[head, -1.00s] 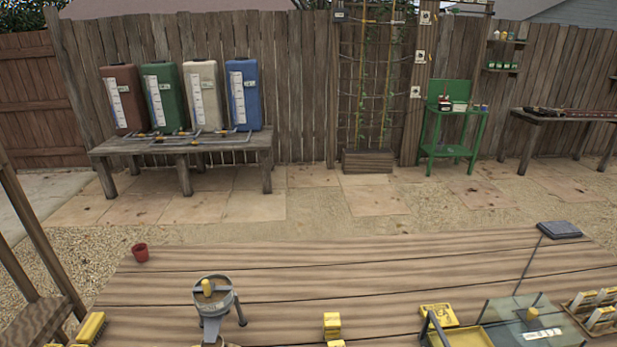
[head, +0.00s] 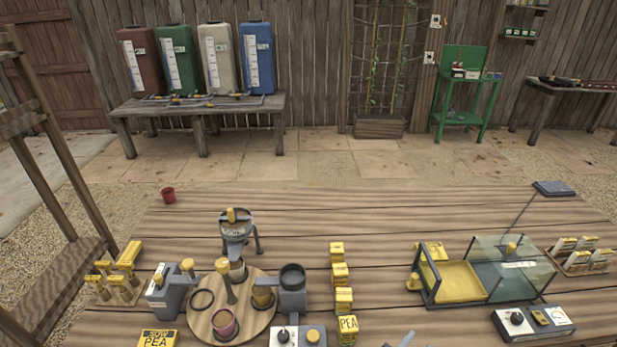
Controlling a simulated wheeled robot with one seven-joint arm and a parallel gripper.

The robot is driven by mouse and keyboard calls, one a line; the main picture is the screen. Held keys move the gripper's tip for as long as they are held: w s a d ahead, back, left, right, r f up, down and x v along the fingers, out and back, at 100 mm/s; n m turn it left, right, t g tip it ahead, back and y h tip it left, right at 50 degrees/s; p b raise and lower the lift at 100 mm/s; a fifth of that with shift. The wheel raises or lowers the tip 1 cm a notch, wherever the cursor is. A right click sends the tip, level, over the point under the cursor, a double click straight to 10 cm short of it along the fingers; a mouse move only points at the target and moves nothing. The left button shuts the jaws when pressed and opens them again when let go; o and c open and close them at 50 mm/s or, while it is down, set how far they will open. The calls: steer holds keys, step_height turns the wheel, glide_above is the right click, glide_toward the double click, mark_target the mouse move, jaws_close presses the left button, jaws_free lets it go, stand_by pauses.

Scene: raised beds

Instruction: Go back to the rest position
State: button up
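A small grey shape (head: 405,339) pokes up at the bottom edge of the head view, right of the yellow packets. It may be the tip of my gripper, but too little shows to tell whether it is open or shut or holds anything. The rest of my arm is out of view. The wooden bench top (head: 375,218) spreads across the lower half of the view.
A round wooden board (head: 255,322) with pots and a grey device stands left of centre. A column of yellow packets (head: 340,273) is in the middle. A glass-walled case (head: 510,262) stands right, a control box (head: 533,322) before it. The bench's far strip is mostly clear.

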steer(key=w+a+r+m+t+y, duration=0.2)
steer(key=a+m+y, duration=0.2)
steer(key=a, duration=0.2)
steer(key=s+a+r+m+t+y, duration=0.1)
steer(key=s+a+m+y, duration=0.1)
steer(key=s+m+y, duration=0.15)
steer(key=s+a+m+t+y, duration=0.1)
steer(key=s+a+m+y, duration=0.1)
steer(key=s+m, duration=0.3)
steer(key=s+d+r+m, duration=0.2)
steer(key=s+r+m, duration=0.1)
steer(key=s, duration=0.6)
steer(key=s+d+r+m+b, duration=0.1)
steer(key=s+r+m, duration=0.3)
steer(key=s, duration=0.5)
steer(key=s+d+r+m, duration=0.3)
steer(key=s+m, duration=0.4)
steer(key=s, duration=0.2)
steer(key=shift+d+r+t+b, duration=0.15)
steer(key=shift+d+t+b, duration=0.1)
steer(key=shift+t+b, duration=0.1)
